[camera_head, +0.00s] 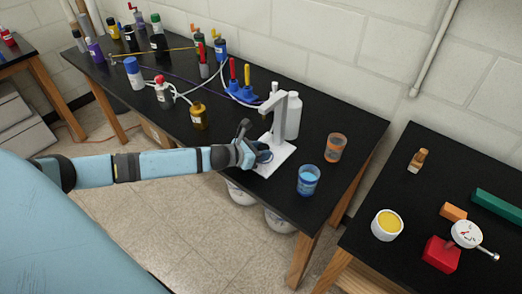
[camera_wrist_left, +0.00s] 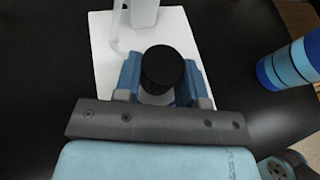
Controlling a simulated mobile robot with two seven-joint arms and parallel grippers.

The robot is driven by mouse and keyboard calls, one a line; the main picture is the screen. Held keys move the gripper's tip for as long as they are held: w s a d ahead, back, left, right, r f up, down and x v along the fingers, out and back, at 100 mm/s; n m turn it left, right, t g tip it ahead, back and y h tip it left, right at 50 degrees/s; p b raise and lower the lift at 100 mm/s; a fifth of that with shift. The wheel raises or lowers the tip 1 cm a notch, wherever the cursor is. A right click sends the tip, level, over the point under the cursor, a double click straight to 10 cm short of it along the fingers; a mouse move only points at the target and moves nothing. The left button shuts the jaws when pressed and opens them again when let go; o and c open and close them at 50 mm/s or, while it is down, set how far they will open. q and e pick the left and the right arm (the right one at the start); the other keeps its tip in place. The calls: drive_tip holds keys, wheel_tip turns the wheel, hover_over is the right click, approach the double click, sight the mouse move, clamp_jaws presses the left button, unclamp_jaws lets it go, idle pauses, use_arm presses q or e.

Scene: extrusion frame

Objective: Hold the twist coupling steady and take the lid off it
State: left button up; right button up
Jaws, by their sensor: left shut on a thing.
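My left gripper (camera_head: 262,157) reaches in over the white base plate of a stand on the black table. In the left wrist view its blue fingers (camera_wrist_left: 160,84) are shut on a small upright round piece, which looks like the twist coupling. Its round black top (camera_wrist_left: 162,68), apparently the lid, sits between and above the fingers. A pale grey body (camera_wrist_left: 157,98) shows just below the black top; the rest is hidden by the gripper. In the head view the coupling is mostly hidden. My right gripper is not in view.
The white stand (camera_head: 285,112) rises close beside my left gripper, with a white bottle (camera_head: 295,118) behind it. A blue cup (camera_head: 308,180) and an orange cup (camera_head: 335,147) stand to the right. An amber bottle (camera_head: 199,116) and several other bottles stand leftward. A gap separates the right-hand table.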

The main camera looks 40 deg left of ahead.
use_arm(q)
drive_tip(key=o, duration=1)
drive_tip(key=shift+c, duration=0.2)
drive_tip(key=shift+s+r, duration=0.1)
drive_tip(key=shift+r, duration=0.05)
drive_tip(key=b+v, duration=0.1)
drive_tip(key=v, duration=0.9)
drive_tip(key=shift+f, duration=0.2)
drive_tip(key=shift+v, duration=1)
